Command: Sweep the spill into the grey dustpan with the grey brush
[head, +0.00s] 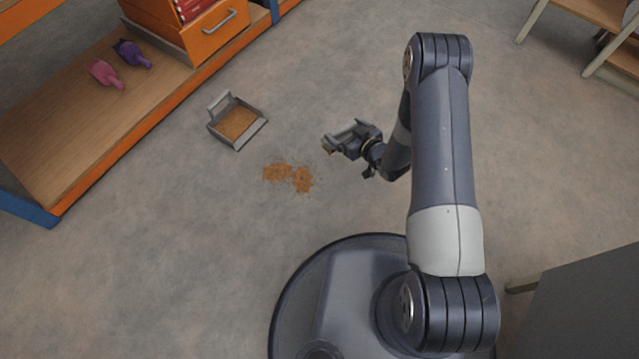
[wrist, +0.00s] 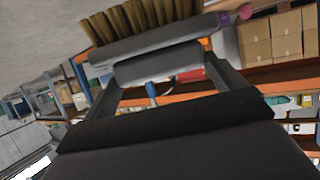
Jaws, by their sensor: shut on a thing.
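The grey dustpan (head: 213,129) lies on the floor left of centre, with orange-brown grains inside it. The spill (head: 290,176) is two adjoining patches of the same grains on the floor, below and right of the dustpan. My gripper (head: 346,139) is to the right of the spill and appears raised above the floor. It is shut on the grey brush, whose grey body (wrist: 155,42) and tan bristles (wrist: 140,18) show across the top of the wrist view. In the head view the brush is small and partly hidden by my gripper.
A wooden shelf (head: 70,125) with orange edging stands at left, holding a pink brush (head: 104,73) and a purple brush (head: 131,53). An orange drawer unit (head: 205,32) is behind. A dark grey surface (head: 580,305) is at lower right. The floor around the spill is clear.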

